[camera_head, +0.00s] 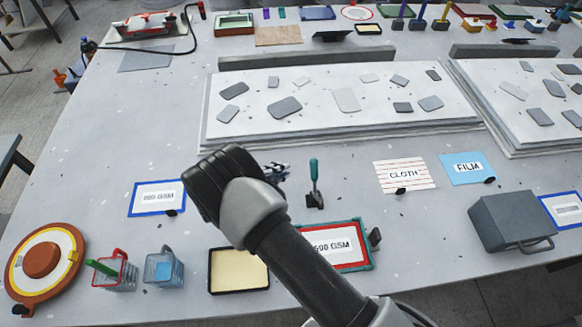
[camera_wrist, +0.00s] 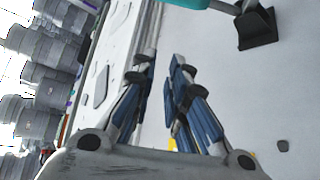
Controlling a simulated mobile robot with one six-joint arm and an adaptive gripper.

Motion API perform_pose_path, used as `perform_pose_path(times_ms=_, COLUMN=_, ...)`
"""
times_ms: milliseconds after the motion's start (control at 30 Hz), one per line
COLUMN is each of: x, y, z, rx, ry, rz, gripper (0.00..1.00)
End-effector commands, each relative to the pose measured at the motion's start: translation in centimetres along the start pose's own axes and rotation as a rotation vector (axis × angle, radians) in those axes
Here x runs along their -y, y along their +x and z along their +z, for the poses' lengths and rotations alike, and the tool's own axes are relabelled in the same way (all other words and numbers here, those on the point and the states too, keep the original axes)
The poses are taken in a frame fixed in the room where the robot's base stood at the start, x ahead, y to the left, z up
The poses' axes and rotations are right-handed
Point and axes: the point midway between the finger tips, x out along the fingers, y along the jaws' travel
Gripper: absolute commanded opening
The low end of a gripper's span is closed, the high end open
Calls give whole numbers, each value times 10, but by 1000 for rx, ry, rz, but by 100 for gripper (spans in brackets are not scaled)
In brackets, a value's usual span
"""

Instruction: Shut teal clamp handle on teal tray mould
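A clamp with a teal handle (camera_head: 314,170) stands on the grey table, its handle upright on a small black base (camera_head: 315,201). In the wrist view the teal handle (camera_wrist: 208,4) is cut off by the top edge, beside its black base (camera_wrist: 258,30). A tray with a teal and red rim (camera_head: 368,255) holds a 600 GSM card and lies in front of the clamp; my arm hides its left part. My gripper (camera_head: 275,172) is just left of the handle, apart from it. In the wrist view my gripper (camera_wrist: 163,65) has a gap between its blue fingers, with nothing in it.
A grey mould slab (camera_head: 215,125) with several flat pieces lies behind. CLOTH (camera_head: 404,174) and FILM (camera_head: 467,168) cards and a grey box (camera_head: 505,220) are to the right. A cream tray (camera_head: 238,271) and small baskets (camera_head: 163,268) stand front left. Table around the clamp is mostly clear.

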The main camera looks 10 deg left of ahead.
Motion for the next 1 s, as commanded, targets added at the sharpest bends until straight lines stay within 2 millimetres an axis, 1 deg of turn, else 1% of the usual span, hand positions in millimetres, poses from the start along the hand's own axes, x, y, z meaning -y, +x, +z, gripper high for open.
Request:
perform_pose_path(times_ms=33, x=1, y=13, z=1, rx=6, ry=1, rz=-3, gripper=8)
perform_pose_path(times_ms=167, x=1, y=42, z=1, rx=6, ry=1, rz=-2, gripper=0)
perform_pose_path(times_ms=333, x=2, y=78, z=2, rx=6, ry=1, rz=-3, gripper=0)
perform_pose_path(times_ms=500, x=-2, y=68, z=24, rx=3, ry=-3, rz=-1, gripper=0)
perform_pose_path(times_ms=633, x=-1, y=64, z=34, rx=3, ry=-2, rz=0, gripper=0)
perform_pose_path(times_ms=800, x=0, y=62, z=39, rx=3, ry=-1, rz=0, gripper=0)
perform_pose_path(times_ms=1000, x=0, y=62, z=39, rx=3, ry=0, rz=0, gripper=0)
